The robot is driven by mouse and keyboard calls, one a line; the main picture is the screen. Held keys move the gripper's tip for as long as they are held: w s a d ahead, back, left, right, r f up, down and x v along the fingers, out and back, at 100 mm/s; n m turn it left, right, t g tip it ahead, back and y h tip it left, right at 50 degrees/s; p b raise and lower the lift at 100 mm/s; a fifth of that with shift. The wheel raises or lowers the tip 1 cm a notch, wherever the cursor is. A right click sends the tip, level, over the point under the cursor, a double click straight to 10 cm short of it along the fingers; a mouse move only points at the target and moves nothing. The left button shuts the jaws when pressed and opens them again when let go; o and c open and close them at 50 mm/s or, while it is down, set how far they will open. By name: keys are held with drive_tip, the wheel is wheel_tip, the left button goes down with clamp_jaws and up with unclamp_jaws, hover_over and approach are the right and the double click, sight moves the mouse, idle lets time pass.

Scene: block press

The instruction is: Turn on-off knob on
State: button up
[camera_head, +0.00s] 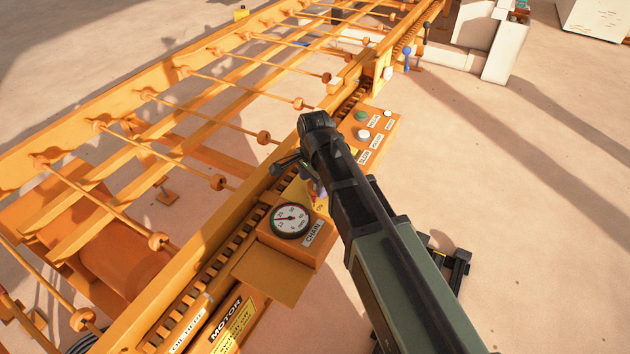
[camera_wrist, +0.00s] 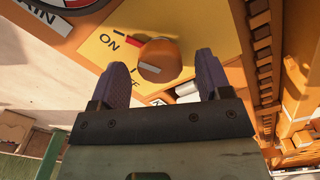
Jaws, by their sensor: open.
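The on-off knob (camera_wrist: 160,58) is a round orange knob on a yellow plate (camera_wrist: 97,47) in the wrist view. The word ON is printed on its left beside a red mark. A second label below, ending in F, is partly hidden by my gripper. A pale mark shows on the lower side of the knob. My gripper (camera_wrist: 163,77) is open, with one dark finger on each side of the knob; I cannot tell whether they touch it. In the head view, my gripper (camera_head: 304,178) is over the control panel and my arm hides most of the knob's area.
A round CHAIN gauge (camera_head: 290,220) on an orange box stands beside my gripper. Green and white buttons (camera_head: 362,125) are on a panel beyond my arm. The orange roller conveyor frame (camera_head: 150,130) runs along the left. Sandy floor (camera_head: 520,200) is open at right.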

wheel_tip(320, 180, up, 10)
drive_tip(key=p, duration=0.9)
drive_tip(key=shift+r, duration=0.15)
